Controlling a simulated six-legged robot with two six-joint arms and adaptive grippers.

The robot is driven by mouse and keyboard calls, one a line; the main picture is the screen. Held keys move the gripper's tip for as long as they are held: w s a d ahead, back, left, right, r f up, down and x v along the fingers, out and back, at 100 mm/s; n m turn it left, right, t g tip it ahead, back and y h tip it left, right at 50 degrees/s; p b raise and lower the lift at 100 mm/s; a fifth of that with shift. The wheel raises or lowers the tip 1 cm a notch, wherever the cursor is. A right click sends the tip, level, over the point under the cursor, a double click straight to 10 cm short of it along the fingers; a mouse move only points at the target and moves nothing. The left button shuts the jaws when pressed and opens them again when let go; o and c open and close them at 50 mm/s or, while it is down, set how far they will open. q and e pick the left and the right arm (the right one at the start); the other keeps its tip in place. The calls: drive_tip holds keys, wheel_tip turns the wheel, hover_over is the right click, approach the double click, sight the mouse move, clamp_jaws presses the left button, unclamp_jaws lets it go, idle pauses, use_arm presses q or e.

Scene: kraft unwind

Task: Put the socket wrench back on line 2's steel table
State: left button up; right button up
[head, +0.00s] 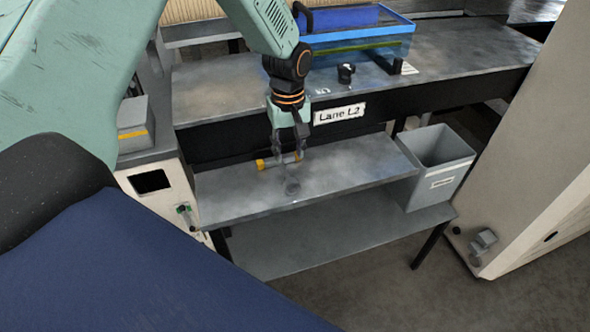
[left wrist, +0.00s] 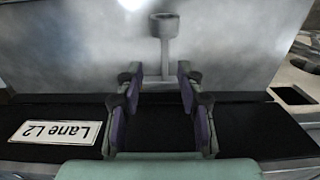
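My left gripper (head: 290,152) points down over the grey steel shelf (head: 345,172) below the "Lane L2" sign. The wrist view shows its fingers (left wrist: 158,88) well apart. I see no clear contact, and the fingers partly hide that end. My right gripper is not in view.
The steel table (head: 455,52) behind carries the "Lane L2" sign (head: 339,113), a blue-rimmed clear bin (head: 370,40) and a small black object (head: 346,73). A grey bin (head: 437,165) stands right of the shelf. A pale cabinet (head: 535,150) stands farther right. The shelf's right half is clear.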

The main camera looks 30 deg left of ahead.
sight(288, 176)
use_arm(q)
drive_tip(key=shift+s+f, duration=0.7)
drive_tip(key=shift+f, duration=0.1)
drive_tip(key=shift+s+f, duration=0.15)
drive_tip(key=shift+f, duration=0.2)
drive_tip(key=f, duration=0.2)
drive_tip(key=w+f, duration=0.1)
drive_tip(key=f, duration=0.2)
drive_tip(key=shift+f, duration=0.1)
drive_tip(key=shift+s+d, duration=0.1)
drive_tip(key=shift+s+r, duration=0.2)
drive_tip(key=shift+s, duration=0.2)
drive_tip(key=shift+w+f, duration=0.25)
drive_tip(key=shift+w, duration=0.2)
drive_tip(key=c, duration=0.5)
drive_tip(key=shift+s, duration=0.1)
clamp_jaws()
drive_tip(key=shift+s+r, duration=0.25)
drive_tip(key=shift+w+f, duration=0.15)
drive_tip(key=shift+w, duration=0.2)
